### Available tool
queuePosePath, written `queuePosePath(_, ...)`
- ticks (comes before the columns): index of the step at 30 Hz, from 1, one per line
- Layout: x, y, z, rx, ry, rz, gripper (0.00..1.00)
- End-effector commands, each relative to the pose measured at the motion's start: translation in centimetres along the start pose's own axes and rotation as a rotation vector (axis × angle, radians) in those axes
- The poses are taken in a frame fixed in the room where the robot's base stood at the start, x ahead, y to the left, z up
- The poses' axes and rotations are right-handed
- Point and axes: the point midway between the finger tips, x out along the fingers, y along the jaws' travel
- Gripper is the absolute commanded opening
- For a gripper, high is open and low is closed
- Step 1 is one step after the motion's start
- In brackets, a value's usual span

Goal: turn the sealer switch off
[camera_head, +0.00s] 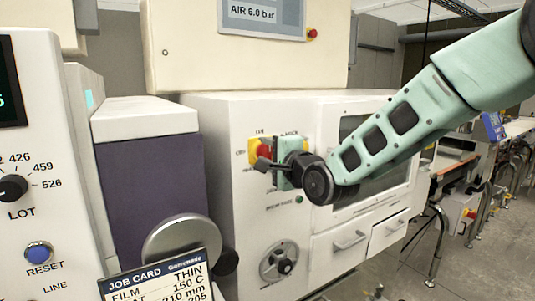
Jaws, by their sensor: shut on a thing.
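A rotary switch with a red knob (264,152) on a yellow plate (253,146) is on the front of the white machine (225,140). Small lettering around it seems to read ON above and OFF at left; the label below is too small to read. My gripper (262,164) is at this knob, its dark fingers shut on it from the right. The fingers and pale green hand hide part of the knob, so I cannot tell which way it points. Another yellow patch shows just right of the hand, mostly hidden by it.
A green button (299,199) and a round handwheel (277,263) are below the switch. A job card (160,281) and a grey disc (181,240) stand at front left. A control panel (35,200) with a LOT knob is at far left.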

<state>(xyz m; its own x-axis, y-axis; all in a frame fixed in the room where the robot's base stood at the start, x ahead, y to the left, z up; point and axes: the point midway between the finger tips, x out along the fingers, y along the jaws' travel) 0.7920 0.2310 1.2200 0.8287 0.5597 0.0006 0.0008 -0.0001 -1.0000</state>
Motion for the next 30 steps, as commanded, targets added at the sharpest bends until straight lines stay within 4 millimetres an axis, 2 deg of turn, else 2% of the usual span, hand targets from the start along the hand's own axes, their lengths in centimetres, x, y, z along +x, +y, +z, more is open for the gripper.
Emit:
queuePosePath(11, -0.05, 0.38, 0.03, -0.106, -0.001, 0.0, 0.2)
queuePosePath(30, -0.05, 0.56, 0.06, -0.68, -0.001, -0.001, 0.2)
